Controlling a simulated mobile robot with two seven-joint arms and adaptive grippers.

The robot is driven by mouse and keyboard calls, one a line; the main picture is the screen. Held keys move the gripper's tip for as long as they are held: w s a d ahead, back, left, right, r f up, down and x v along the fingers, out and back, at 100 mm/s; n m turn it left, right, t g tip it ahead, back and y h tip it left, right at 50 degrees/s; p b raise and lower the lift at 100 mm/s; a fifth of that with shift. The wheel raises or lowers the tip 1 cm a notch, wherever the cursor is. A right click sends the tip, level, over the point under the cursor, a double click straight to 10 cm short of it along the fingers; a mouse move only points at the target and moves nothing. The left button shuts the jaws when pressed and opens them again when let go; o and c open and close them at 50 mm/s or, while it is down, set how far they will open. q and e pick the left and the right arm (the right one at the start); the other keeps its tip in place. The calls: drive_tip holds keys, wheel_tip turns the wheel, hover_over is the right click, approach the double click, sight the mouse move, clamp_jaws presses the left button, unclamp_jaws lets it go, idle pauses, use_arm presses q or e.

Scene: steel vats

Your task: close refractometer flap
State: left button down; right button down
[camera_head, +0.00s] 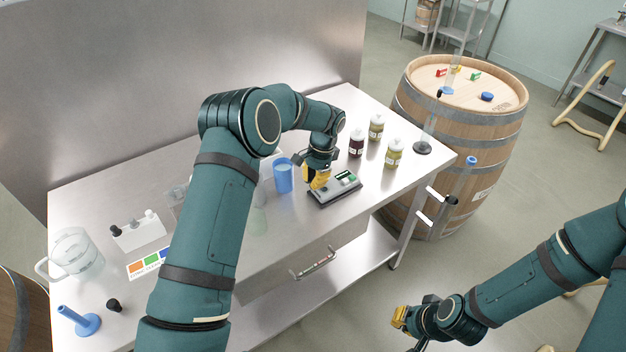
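The refractometer (338,193) is a small grey device with a dark base and a green and white top, lying on the steel table. My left gripper (320,183) has yellow fingers and is right above the left end of the device. It hides that end, so I cannot tell whether the flap is open or shut, or whether the fingers touch it. The left finger gap is too small to make out. My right gripper (400,318), also with yellow fingertips, hangs over the floor at the lower right, away from the table. Its opening is not clear.
A blue cup (283,175) stands just left of my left gripper. Several bottles, including a dark one (357,143), stand behind the refractometer. A glass cylinder (430,125) stands at the table's right corner, near a wooden barrel (460,125). A jug (76,253) is far left.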

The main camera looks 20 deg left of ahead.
use_arm(q)
drive_tip(key=shift+s+f, duration=0.1)
drive_tip(key=shift+f, duration=0.1)
drive_tip(key=c, duration=0.9)
unclamp_jaws()
drive_tip(key=shift+c, duration=0.2)
drive_tip(key=shift+r, duration=0.15)
drive_tip(key=v, duration=1.2)
